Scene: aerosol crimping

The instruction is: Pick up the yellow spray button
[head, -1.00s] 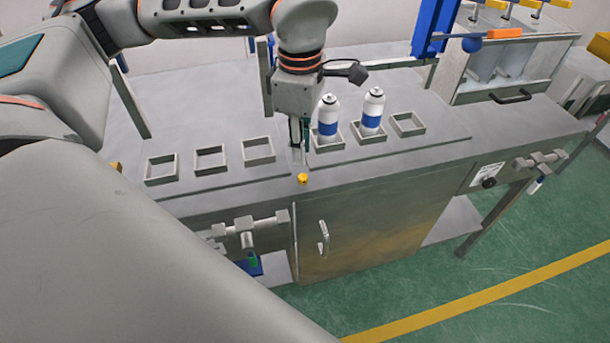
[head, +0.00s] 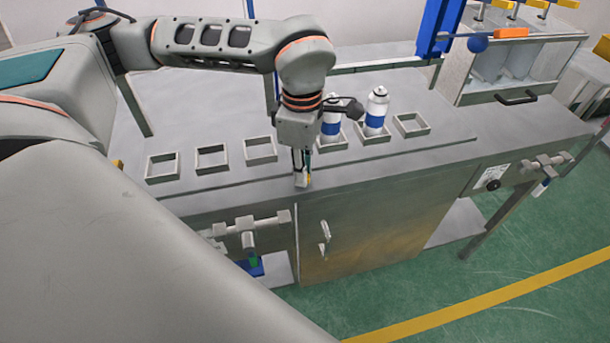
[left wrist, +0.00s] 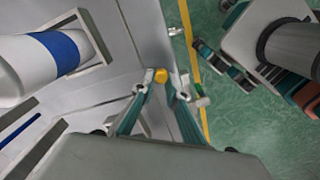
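The yellow spray button (head: 308,179) is at the front edge of the steel bench in the head view, partly hidden by my left gripper (head: 301,182). In the left wrist view the button (left wrist: 160,76) sits between the tips of my left gripper (left wrist: 160,80). The left fingers point down at it and are very near it. Whether they touch or grip it is not clear. My right gripper appears to show in the left wrist view (left wrist: 222,66), over the green floor, away from the button. Its opening is unclear.
Two white bottles with blue bands (head: 376,112) (head: 331,122) stand in square holders behind my left gripper. Several empty square holders (head: 211,158) lie in the same row. A cabinet door with a handle (head: 324,240) is below the bench edge.

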